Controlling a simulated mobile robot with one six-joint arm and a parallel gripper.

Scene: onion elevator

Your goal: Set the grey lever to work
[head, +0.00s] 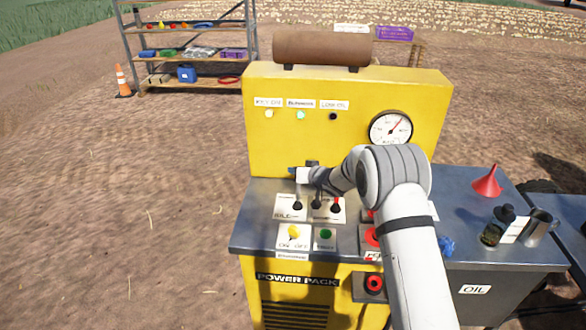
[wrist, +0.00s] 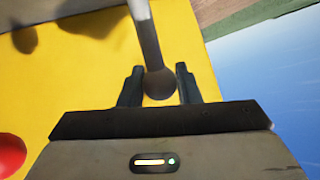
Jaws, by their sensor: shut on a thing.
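My gripper (head: 313,180) is over the lever panel on top of the yellow power pack (head: 346,95). In the wrist view its two dark fingers (wrist: 160,88) are closed around the round dark knob of a lever (wrist: 158,84). The lever's grey rod (wrist: 146,40) runs up from the knob to the picture's top edge. In the head view my wrist and fingers hide most of this lever.
A yellow switch (head: 293,233), a green button (head: 326,234) and a red button (head: 374,283) are on the front. The green lamp (head: 300,115) is lit. The gauge (head: 391,129) needle points up right. A red funnel (head: 488,181) and a metal jug (head: 537,226) stand at right.

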